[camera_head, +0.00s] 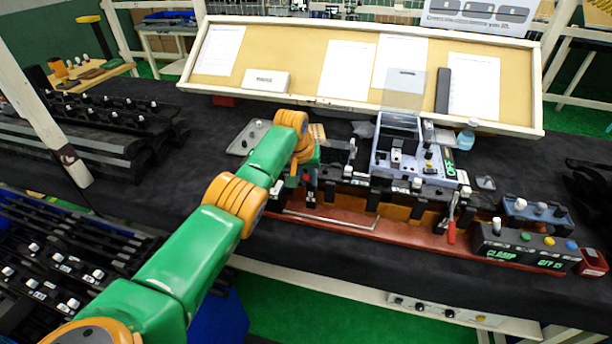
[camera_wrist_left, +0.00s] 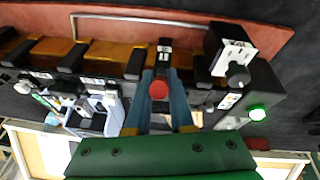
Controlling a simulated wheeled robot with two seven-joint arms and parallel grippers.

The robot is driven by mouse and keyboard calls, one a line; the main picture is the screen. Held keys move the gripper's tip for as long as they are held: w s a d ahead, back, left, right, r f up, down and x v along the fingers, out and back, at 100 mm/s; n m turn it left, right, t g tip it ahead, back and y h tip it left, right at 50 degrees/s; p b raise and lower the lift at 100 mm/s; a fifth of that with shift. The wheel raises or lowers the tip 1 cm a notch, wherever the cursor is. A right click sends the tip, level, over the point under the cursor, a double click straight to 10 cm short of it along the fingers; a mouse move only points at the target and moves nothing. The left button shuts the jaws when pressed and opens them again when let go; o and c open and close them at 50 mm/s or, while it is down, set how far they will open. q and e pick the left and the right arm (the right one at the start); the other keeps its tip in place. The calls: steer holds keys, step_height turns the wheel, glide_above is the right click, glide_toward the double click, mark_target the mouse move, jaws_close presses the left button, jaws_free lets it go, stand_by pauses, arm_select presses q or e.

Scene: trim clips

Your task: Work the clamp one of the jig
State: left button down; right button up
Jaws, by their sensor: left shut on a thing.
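The jig has a long red-brown base (camera_head: 330,222) with an orange-brown trim strip (camera_head: 397,212) and several black blocks along it. My left gripper (camera_head: 307,178) is at the jig's left end, pointing down. In the left wrist view its two blue-grey fingers (camera_wrist_left: 161,100) stand on either side of a red-tipped clamp handle (camera_wrist_left: 159,89) and are shut on it. The handle's lower part is partly hidden. A second clamp with a red handle (camera_head: 451,231) stands at the right part of the jig, apart from my gripper. My right gripper is not in view.
A control box (camera_head: 520,247) with green displays and buttons stands right of the jig. A grey fixture (camera_head: 402,150) is behind the jig. A framed board (camera_head: 300,60) with papers rises at the back. A green lamp (camera_wrist_left: 257,112) glows in the left wrist view.

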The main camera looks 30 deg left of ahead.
arm_select(q)
steer(key=shift+f, duration=0.1)
steer(key=c, duration=0.8)
jaws_free()
steer(key=shift+r, duration=0.2)
steer(key=shift+p+v, duration=0.5)
steer(key=shift+v, duration=0.5)
steer(key=b+v, duration=0.1)
steer(key=v, duration=0.2)
steer(key=shift+s+r+b, duration=0.15)
steer(key=shift+r+b, duration=0.15)
steer(key=shift+s+r, duration=0.2)
steer(key=shift+r, duration=0.25)
